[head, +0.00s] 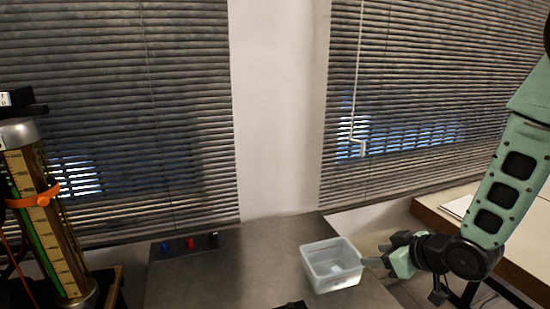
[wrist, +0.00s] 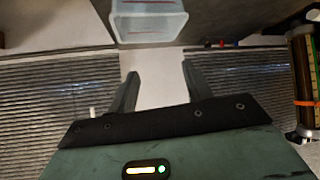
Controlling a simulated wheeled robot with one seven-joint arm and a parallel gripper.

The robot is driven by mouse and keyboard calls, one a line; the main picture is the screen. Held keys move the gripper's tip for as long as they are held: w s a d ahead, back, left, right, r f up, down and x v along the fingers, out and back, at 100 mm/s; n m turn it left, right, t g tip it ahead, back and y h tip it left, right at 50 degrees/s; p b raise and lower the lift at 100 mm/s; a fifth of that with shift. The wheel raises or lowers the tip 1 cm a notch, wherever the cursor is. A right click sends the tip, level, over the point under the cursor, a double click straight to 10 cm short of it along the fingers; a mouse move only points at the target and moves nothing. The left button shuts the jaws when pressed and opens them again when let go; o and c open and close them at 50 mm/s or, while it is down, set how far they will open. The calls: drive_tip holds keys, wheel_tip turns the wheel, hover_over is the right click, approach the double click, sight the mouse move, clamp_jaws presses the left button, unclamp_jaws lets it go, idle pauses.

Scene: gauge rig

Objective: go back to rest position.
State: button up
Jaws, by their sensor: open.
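My gripper (head: 376,258) is at the right in the head view, at the end of my green arm. Its fingers point left, close to the right side of a translucent bin (head: 332,270) on the grey table. I cannot tell whether they touch it. In the wrist view my gripper (wrist: 160,88) has its two fingers apart with nothing between them. The bin (wrist: 148,22) shows there beyond the fingertips, at the top. A small pale item seems to lie inside the bin, but it is too blurred to name.
A gauge column (head: 45,215) with an orange clamp (head: 36,196) stands at the left. Small blue (head: 164,248), red (head: 190,243) and black (head: 213,238) items sit at the grey table's (head: 235,265) back edge. A wooden desk (head: 450,213) is at the right. Window blinds are behind.

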drive_tip(key=s+a+r+g+h+b, duration=0.1)
drive_tip(key=s+a+r+g, duration=0.1)
drive_tip(key=s, duration=0.7)
drive_tip(key=s+a+r+g+h+b, duration=0.1)
drive_tip(key=s+a+g, duration=0.3)
drive_tip(key=s, duration=0.5)
drive_tip(key=s+a+r+g+h+b, duration=0.1)
drive_tip(key=s+a+r+g+h, duration=0.1)
drive_tip(key=s, duration=0.7)
drive_tip(key=a+r, duration=0.1)
drive_tip(key=a, duration=0.1)
drive_tip(key=shift+a+r+n+g+h, duration=0.15)
drive_tip(key=shift+a+n+g+h, duration=0.15)
drive_tip(key=shift+a+g, duration=0.1)
drive_tip(key=shift+s+a, duration=0.1)
